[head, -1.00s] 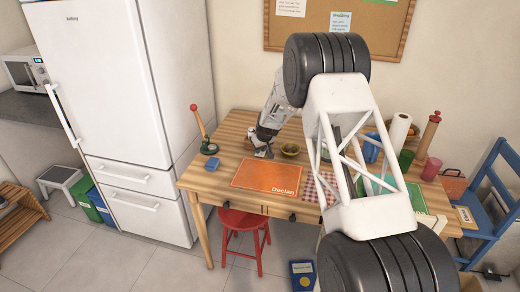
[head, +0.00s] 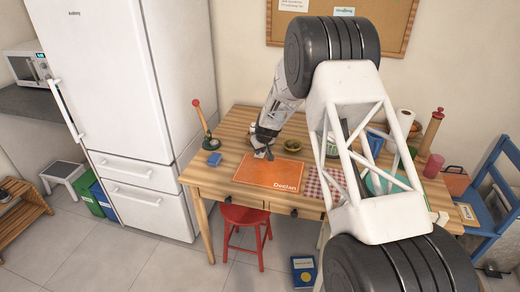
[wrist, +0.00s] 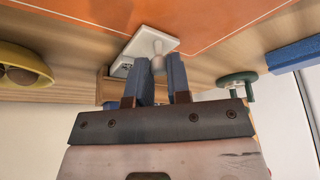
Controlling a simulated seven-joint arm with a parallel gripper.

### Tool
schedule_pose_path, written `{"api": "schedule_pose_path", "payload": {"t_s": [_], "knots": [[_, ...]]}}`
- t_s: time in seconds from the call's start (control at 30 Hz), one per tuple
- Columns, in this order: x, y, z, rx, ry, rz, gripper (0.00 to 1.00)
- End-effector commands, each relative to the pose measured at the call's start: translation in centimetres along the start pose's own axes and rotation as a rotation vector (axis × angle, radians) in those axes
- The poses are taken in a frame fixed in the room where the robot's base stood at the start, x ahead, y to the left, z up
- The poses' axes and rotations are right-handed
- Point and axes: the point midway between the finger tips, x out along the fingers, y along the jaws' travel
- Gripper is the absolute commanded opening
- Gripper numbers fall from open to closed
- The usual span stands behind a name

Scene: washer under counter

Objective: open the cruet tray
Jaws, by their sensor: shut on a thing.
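My gripper (wrist: 163,80) is shut on a small pale round knob (wrist: 157,63), between its two blue fingers. The knob stands at a pale grey plate (wrist: 150,42), which I take to be the front of the cruet tray. A small wooden box (wrist: 104,86) lies behind the plate, mostly hidden by my fingers. In the head view my gripper (head: 263,152) is at the back edge of the orange placemat (head: 268,172); the tray is too small and covered there to make out. How far the tray stands out cannot be told.
A yellow bowl (wrist: 20,68) is beside my gripper; it also shows in the head view (head: 293,145). On the other side are a green-based stand with a red-topped stick (head: 203,122) and a blue block (head: 214,159). A red stool (head: 244,222) stands before the table.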

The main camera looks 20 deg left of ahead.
Motion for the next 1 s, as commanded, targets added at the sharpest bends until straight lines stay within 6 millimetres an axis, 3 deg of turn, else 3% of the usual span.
{"api": "schedule_pose_path", "payload": {"t_s": [0.1,0.13,0.3,0.73,1.0], "knots": [[0.0,0.1,0.0,0.000,-0.001,0.000,0.00],[0.0,0.1,0.0,0.000,-0.001,0.000,0.22],[0.0,0.0,0.0,0.000,0.000,0.000,0.44],[-0.4,0.1,0.0,0.000,0.000,0.000,0.44],[-2.2,0.1,0.0,0.000,0.001,0.001,0.44]]}}
